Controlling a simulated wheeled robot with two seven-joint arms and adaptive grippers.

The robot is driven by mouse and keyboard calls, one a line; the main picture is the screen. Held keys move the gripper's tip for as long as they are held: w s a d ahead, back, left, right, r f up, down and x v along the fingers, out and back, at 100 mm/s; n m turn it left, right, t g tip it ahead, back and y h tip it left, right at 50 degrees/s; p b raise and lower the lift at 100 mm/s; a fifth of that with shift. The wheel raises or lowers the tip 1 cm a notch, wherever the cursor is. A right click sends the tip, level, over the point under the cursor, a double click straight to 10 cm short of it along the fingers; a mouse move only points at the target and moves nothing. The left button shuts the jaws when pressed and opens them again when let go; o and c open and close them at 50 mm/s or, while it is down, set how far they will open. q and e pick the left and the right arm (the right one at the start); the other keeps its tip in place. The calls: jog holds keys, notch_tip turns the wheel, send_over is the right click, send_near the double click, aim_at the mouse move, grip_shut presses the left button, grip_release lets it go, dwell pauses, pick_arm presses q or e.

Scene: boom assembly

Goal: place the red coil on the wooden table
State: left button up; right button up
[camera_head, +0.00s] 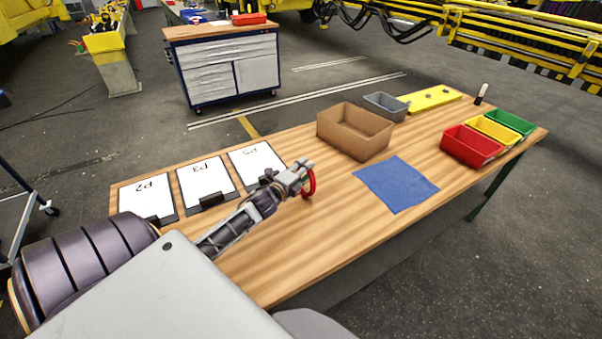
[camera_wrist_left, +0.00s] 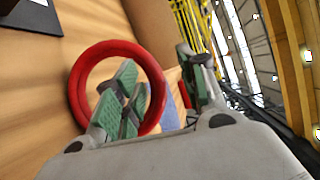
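The red coil (camera_head: 313,183) is a ring at the tips of my left gripper (camera_head: 304,179), seen nearly edge-on over the wooden table (camera_head: 330,225). In the left wrist view the red coil (camera_wrist_left: 156,80) appears face-on, with green-padded fingers showing within its outline. The opposite grey finger (camera_wrist_left: 203,80) stands apart on the right, with a gap between it and the coil, so the left gripper (camera_wrist_left: 160,90) looks open. I cannot tell whether the coil hangs on the fingers or touches the table. My right gripper is not in view.
Clipboards with white sheets (camera_head: 206,180) lie at the table's left. A brown box (camera_head: 355,133), grey bin (camera_head: 385,106) and yellow plate (camera_head: 430,98) stand at the back. A blue cloth (camera_head: 396,185) and red bin (camera_head: 470,147) lie to the right. The front middle is clear.

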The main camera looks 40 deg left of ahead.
pick_arm(q)
jog(key=shift+s+d+r, duration=0.1)
jog(key=shift+s+r, duration=0.05)
jog(key=shift+s, duration=0.6)
jog(key=shift+o, duration=0.2)
jog(key=o, duration=1.3)
jog(key=shift+s, duration=0.1)
jog(key=s+r, duration=0.1)
jog(key=s, duration=1)
jog(key=shift+s+d+r, duration=0.2)
jog(key=shift+s+d, duration=0.15)
dwell(0.4)
